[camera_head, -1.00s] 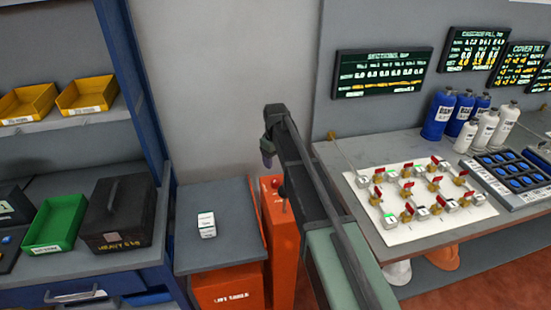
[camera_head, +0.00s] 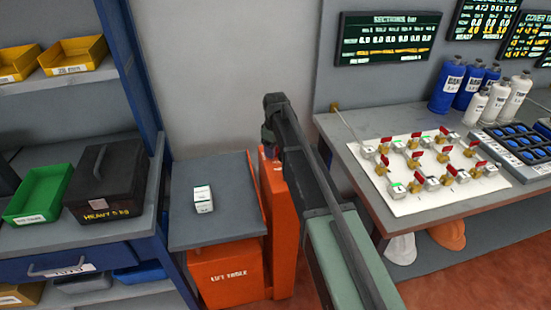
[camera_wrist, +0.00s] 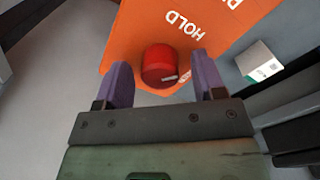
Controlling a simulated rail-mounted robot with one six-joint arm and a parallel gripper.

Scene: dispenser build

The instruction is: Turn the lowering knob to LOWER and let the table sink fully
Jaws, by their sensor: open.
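A round red knob (camera_wrist: 159,66) sits on an orange panel (camera_wrist: 128,35) in the wrist view. The word HOLD is printed beside it, and a second label is cut off at the top edge. My gripper (camera_wrist: 163,72) is open, with one purple finger on each side of the knob; contact cannot be told. In the head view my gripper (camera_head: 272,135) is over the orange post (camera_head: 273,190), and my arm hides the knob. The lift table (camera_head: 222,225) has a grey top above an orange base (camera_head: 228,275) and stands left of the post.
A small white box (camera_head: 203,199) lies on the lift table and shows in the wrist view (camera_wrist: 259,63). A shelf with a black heavy box (camera_head: 108,188) and a green bin (camera_head: 38,195) stands left. A bench with a valve board (camera_head: 405,208) and bottles stands right.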

